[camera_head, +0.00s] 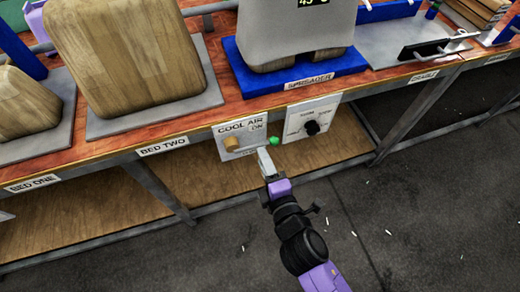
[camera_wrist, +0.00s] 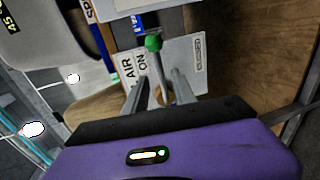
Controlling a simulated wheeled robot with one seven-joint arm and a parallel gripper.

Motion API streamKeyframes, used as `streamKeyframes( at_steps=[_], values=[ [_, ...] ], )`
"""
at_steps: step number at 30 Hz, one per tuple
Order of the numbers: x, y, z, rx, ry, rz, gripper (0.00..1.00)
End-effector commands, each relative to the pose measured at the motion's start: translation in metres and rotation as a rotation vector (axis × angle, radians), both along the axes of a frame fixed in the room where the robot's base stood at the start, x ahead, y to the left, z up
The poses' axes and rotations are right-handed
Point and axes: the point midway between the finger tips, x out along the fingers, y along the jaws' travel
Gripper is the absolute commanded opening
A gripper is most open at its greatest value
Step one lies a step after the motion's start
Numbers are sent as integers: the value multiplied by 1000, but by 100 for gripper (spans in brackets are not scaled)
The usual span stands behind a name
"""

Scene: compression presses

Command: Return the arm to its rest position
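My arm (camera_head: 305,245) reaches up from the bottom right to the bench front in the head view. My gripper (camera_head: 264,154) is beside the green-tipped lever (camera_head: 274,141) of the COOL AIR panel (camera_head: 227,130). In the wrist view, the two fingers of my gripper (camera_wrist: 160,84) stand apart, and the lever's stem shows in the gap between them. The green ball (camera_wrist: 153,42) lies beyond the fingertips. I cannot tell whether a finger touches the stem. Nothing is held.
A wooden bench (camera_head: 120,147) carries wooden blocks (camera_head: 130,55) and a grey press on a blue base (camera_head: 300,78). A second panel with a black knob (camera_head: 312,127) is to the right of the lever. A lower shelf (camera_head: 90,220) runs beneath.

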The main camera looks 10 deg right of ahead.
Motion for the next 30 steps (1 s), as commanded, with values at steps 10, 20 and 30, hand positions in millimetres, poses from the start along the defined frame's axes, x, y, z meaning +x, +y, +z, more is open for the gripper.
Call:
streamKeyframes(
  at_steps=[10, 20, 30],
  values=[
    [-17, -4, 4, 0, 0, -1, 32],
    [-17, -4, 3, 0, 0, -1, 32],
    [-17, 6, 19, 176, -1, 9, 32]
  ],
)
